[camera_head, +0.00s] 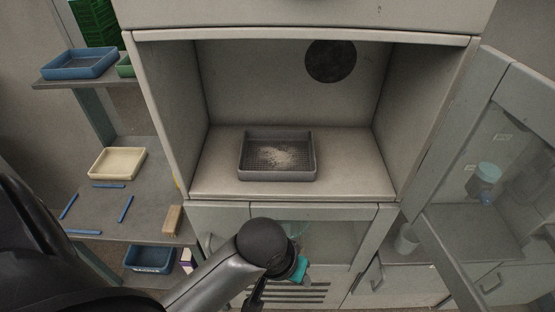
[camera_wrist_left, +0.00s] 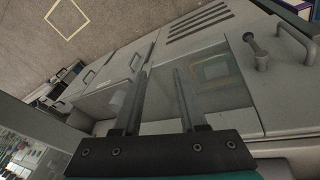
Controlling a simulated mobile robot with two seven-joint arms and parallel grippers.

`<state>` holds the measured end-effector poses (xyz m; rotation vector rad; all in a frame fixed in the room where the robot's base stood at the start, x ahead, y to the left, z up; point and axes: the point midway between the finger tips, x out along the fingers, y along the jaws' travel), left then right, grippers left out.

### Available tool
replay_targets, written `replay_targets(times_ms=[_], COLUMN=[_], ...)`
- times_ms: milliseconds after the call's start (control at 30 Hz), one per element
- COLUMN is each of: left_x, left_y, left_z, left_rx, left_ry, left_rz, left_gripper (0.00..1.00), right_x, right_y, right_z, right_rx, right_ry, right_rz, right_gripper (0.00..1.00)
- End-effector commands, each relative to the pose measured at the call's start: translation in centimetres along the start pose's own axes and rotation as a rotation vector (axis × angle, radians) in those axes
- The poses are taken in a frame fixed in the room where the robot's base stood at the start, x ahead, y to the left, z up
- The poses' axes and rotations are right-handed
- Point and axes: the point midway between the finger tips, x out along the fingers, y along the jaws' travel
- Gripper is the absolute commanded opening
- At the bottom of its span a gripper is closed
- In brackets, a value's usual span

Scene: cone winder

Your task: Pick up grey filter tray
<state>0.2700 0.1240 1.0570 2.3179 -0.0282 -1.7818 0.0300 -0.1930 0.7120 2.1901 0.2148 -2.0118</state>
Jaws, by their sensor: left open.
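The grey filter tray (camera_head: 277,175) sits flat on the floor of the open cabinet compartment in the head view. It has a mesh bottom with pale, crumbly material heaped in its middle. My left arm comes in from the lower left, and its wrist is in front of the cabinet, below the compartment and apart from the tray. In the left wrist view my left gripper (camera_wrist_left: 160,75) is open, its two fingers apart with nothing between them. The tray does not show in that view. My right gripper is not in view.
The compartment floor (camera_head: 350,180) is clear around the tray. An open glazed door (camera_head: 455,130) stands at the right. At the left, shelves hold a blue tray (camera_head: 80,64), a cream tray (camera_head: 117,162), blue strips and a brush-like block (camera_head: 172,220). A blue bin (camera_head: 149,259) is below.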

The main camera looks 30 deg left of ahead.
Motion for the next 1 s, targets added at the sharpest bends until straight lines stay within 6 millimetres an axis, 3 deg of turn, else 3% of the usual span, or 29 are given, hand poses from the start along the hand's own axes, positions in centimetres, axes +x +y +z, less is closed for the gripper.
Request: replay_targets(times_ms=[233, 467, 800, 1000], left_x=[0.6, -0.1, -5.6, -8.5], left_y=[0.7, -1.5, -7.7, -10.0], left_z=[-5.1, -10.8, -19.5, -22.1], left_rx=[-0.334, -0.78, -1.563, -1.869], left_ry=[-0.066, -0.105, -0.031, 0.012], left_rz=[-0.013, -0.123, -0.311, -0.355], left_gripper=[0.41, 0.41, 0.41, 0.41], right_x=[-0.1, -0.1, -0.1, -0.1], right_y=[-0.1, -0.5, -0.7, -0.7], right_z=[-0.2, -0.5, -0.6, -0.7], right_rx=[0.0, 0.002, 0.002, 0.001], right_ry=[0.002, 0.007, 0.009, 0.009], right_rz=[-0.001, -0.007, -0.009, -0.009], right_gripper=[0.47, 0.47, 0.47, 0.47])
